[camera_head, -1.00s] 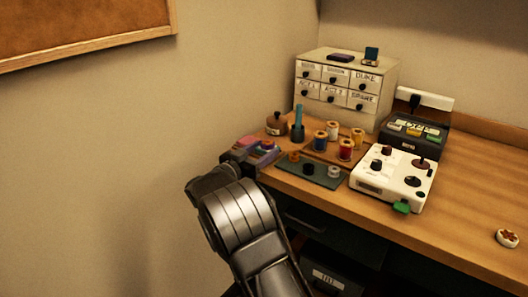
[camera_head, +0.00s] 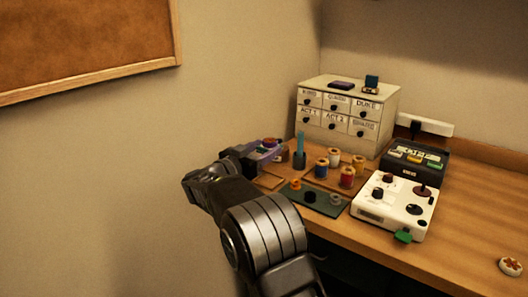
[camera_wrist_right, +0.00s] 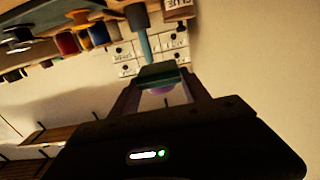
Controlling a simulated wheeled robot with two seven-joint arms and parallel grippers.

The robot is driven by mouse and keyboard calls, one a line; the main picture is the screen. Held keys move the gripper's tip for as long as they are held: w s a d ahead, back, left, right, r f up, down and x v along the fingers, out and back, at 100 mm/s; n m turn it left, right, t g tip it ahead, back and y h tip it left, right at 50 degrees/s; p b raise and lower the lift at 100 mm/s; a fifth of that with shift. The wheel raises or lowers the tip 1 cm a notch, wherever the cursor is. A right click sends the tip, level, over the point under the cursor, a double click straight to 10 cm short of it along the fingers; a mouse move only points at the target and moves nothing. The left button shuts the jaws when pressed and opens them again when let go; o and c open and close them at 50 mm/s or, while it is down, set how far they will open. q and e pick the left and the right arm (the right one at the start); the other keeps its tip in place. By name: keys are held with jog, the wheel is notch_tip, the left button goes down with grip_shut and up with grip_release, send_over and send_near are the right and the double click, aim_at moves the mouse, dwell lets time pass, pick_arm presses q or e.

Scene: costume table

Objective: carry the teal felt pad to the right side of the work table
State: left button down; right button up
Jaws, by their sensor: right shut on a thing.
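The teal felt pad (camera_wrist_right: 157,76) shows in the right wrist view as a small teal block between my right fingertips (camera_wrist_right: 160,88), with a purple rounded part against it. In the head view my right gripper (camera_head: 250,153) is shut above the left end of the table, holding a purplish thing near its tips; the teal face cannot be told there. The work table (camera_head: 465,215) runs to the right. My left gripper is not in view.
A dark green mat (camera_head: 315,199) with small spools lies in front of thread spools (camera_head: 347,177). A teal-handled tool in a cup (camera_head: 299,158) stands close to my gripper. A white control box (camera_head: 393,205) sits mid-table. The right side is mostly clear, except for a small round item (camera_head: 510,266).

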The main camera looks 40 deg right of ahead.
dwell(0.6)
jog(key=shift+w+a+r+t, duration=0.1)
jog(key=shift+r+t, duration=0.2)
jog(key=shift+r, duration=0.25)
jog(key=shift+w+a+n+t+y, duration=0.15)
jog(key=shift+a+n+t+y, duration=0.15)
jog(key=shift+a+n+t, duration=0.1)
jog(key=s+a+f+n+t+y+p, duration=0.1)
jog(key=a+f+n+t+y+p, duration=0.2)
jog(key=a, duration=0.6)
jog(key=s+a+f+n+t+y+p, duration=0.2)
jog(key=a+f+n+t+y+p, duration=0.1)
jog(key=a+y, duration=0.5)
jog(key=s+a+f+n+t+y+p, duration=0.1)
jog(key=a+f+n+t+y+p, duration=0.2)
jog(key=a, duration=0.8)
notch_tip(320, 180, down, 4)
jog(key=n+t+y, duration=0.2)
jog(key=n, duration=0.3)
jog(key=shift+s+a+t+y, duration=0.2)
jog(key=shift+s+t+y, duration=0.1)
jog(key=shift+y, duration=0.1)
jog(key=shift+w, duration=0.1)
